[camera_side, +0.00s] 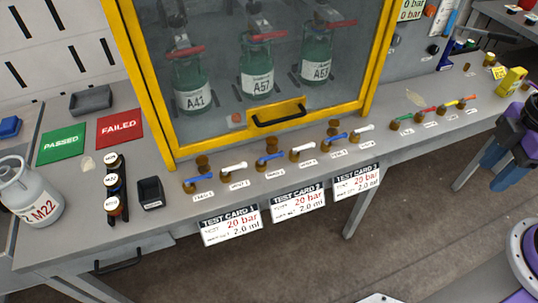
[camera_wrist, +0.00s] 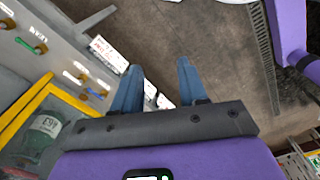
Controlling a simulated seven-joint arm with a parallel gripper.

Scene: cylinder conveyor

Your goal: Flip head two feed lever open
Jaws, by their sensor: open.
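A row of small levers on brass bases runs along the bench front below the yellow-framed cabinet. The middle blue lever (camera_side: 270,158), above the second test card, appears to be the head two feed lever; its small label is hard to read. It lies slanted, with a white lever (camera_side: 301,149) to its right. My gripper (camera_side: 492,172) is at the right edge of the side view, far from the levers and off the bench front. In the wrist view my gripper (camera_wrist: 157,82) is open and empty, with its two blue fingers apart over the floor.
The yellow-framed cabinet (camera_side: 152,120) holds green bottles behind its window. Test cards (camera_side: 298,202) hang on the bench front. A grey cylinder (camera_side: 30,193) stands at left. Space before the bench is free.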

